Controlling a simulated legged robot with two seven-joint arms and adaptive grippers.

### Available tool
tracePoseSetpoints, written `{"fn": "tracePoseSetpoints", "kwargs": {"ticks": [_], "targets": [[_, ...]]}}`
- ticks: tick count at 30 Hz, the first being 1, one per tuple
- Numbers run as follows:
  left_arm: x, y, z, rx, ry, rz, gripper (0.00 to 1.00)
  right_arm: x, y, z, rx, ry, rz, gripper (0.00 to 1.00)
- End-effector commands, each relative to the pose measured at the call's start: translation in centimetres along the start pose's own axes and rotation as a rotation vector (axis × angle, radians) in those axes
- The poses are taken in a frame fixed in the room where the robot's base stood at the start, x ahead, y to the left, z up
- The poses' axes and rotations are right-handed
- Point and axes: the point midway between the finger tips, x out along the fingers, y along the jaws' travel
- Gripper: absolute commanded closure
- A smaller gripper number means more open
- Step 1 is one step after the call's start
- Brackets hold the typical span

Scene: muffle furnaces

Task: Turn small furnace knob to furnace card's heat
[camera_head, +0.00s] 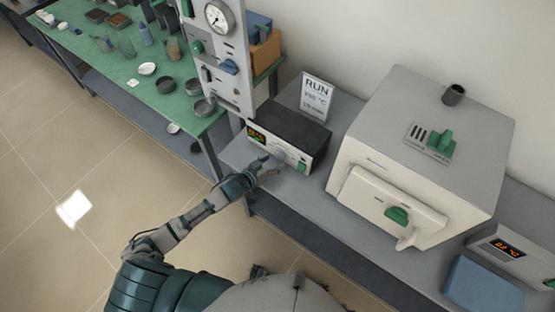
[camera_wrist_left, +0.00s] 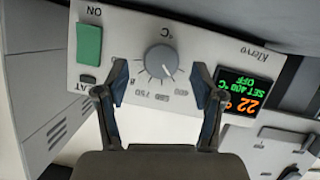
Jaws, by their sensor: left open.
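The grey round knob (camera_wrist_left: 160,61) sits on a pale control panel, seen upside down in the left wrist view. Its pointer mark is toward the 400 side of the dial. The display (camera_wrist_left: 240,92) reads SET 400 °C, OFF, with an orange 22. In the head view the panel is on the front of a small dark-topped unit (camera_head: 292,124). A white card (camera_head: 317,97) behind it reads RUN and a °C figure too small to read surely. My left gripper (camera_head: 270,166) is open, its fingertips (camera_wrist_left: 158,68) on either side of the knob, apart from it.
A large pale furnace (camera_head: 425,150) with green handles stands to the right on the grey bench. A blue block (camera_head: 482,285) and a second display unit (camera_head: 512,252) are at the right. A gauge panel (camera_head: 222,60) rises at the left, beside a green table (camera_head: 125,68) with dishes.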

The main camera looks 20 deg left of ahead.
Motion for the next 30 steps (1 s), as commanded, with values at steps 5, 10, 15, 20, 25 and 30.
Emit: {"fn": "tracePoseSetpoints", "kwargs": {"ticks": [5, 10, 15, 20, 25, 30], "targets": [[2.2, -0.1, 0.1, -0.001, 0.001, 0.0, 0.32, -0.3, -0.1, -0.7, 0.002, 0.004, 0.0, 1.0], [2.8, -0.1, 0.0, 0.0, 0.001, 0.0, 0.32, -0.5, -0.1, -0.9, 0.002, 0.004, 0.0, 1.0], [2.8, -0.1, 0.0, 0.0, 0.001, 0.0, 0.32, -0.5, -0.1, -0.9, 0.002, 0.003, 0.0, 1.0], [2.8, 0.0, 0.0, 0.0, 0.001, 0.0, 0.62, -0.4, -0.1, -0.9, 0.001, 0.002, 0.0, 1.0], [2.8, -0.1, 0.0, 0.0, 0.001, -0.001, 0.92, -0.4, 0.0, -0.9, 0.001, 0.002, 0.0, 1.0], [2.8, -0.1, -0.1, 0.008, 0.001, -0.004, 0.92, -0.5, 0.0, -0.9, 0.0, 0.005, 0.001, 1.0]]}}
